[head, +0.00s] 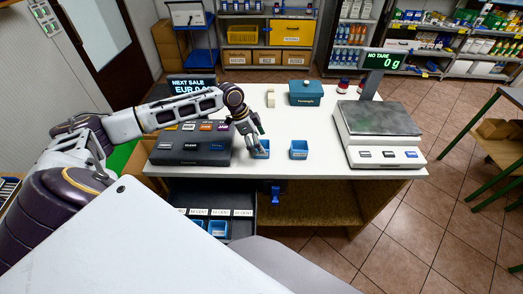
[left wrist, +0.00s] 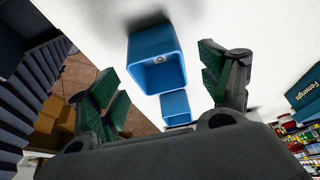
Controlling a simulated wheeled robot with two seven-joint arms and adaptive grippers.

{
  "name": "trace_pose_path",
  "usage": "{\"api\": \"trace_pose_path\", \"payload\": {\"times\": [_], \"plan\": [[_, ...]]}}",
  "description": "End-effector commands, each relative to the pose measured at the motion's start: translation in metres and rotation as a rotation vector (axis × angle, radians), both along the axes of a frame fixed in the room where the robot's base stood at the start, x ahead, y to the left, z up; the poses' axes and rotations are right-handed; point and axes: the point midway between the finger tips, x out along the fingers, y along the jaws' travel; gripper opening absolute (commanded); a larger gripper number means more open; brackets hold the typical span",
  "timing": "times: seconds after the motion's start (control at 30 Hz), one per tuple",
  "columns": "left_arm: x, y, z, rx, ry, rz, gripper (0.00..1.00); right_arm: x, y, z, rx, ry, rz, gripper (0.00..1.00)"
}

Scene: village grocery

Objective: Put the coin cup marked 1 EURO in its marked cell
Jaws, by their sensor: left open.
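Two small blue cups stand on the white counter in the head view: one (head: 263,150) by my left gripper (head: 251,146), the other (head: 299,149) to its right. Any writing on them is unreadable here. In the left wrist view the nearer cup (left wrist: 155,62) is between and beyond my spread green-padded fingers (left wrist: 160,80), with a small round mark inside. The other cup (left wrist: 176,108) is behind it. My left gripper is open and empty. Below, an open drawer (head: 243,228) has labelled cells; several labels end in CENT. Blue cups (head: 218,228) sit in some cells. My right gripper is out of view.
A dark cash register (head: 190,147) stands left of the cups. A scale (head: 378,122) stands at the right, and a teal box (head: 306,93) at the back of the counter (head: 325,172). A blue object (head: 275,190) is at the counter's front beside the drawer.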

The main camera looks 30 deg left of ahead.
Motion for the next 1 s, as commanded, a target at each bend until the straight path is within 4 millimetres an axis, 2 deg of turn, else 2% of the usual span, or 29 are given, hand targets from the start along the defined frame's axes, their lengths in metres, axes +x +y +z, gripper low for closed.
{"api": "trace_pose_path", "payload": {"times": [0.2, 0.37, 0.87, 1.0], "plan": [[0.004, -0.01, -0.022, 0.0, 0.001, 0.0, 0.79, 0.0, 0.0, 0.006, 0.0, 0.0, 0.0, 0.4], [0.006, -0.013, -0.033, 0.0, 0.0, -0.001, 0.79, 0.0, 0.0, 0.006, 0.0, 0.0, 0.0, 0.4], [0.006, -0.013, -0.034, 0.001, 0.0, -0.001, 0.79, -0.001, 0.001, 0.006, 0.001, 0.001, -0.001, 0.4], [0.006, -0.013, -0.034, 0.001, 0.0, -0.001, 0.61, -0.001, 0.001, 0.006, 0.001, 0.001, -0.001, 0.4]]}}
